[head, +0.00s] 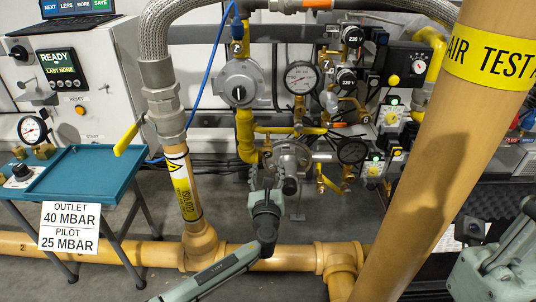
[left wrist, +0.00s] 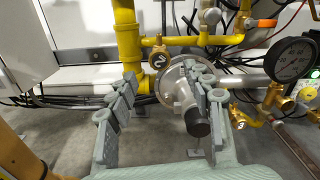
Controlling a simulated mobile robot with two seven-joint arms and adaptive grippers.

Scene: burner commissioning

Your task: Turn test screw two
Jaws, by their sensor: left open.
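A small brass fitting with a dark numbered tag (left wrist: 158,58) sits by the yellow pipe in the left wrist view; its figure looks like a 2, but is too small to be sure. In the head view that spot is small and crowded by the regulator. My left gripper (head: 272,180) is open in front of the grey round regulator (left wrist: 184,88). In the left wrist view its two fingers (left wrist: 170,95) stand apart, with the regulator's body and dark end cap between and behind them. The tagged fitting is above and beyond the fingertips, apart from them. Nothing is held.
A dark pressure gauge (left wrist: 291,60) and brass valves (left wrist: 271,100) are close on the right. A yellow pipe (left wrist: 126,45) stands at the left. A thick tan pipe (head: 430,130) crosses the right side of the head view. A blue tray table (head: 85,165) stands left.

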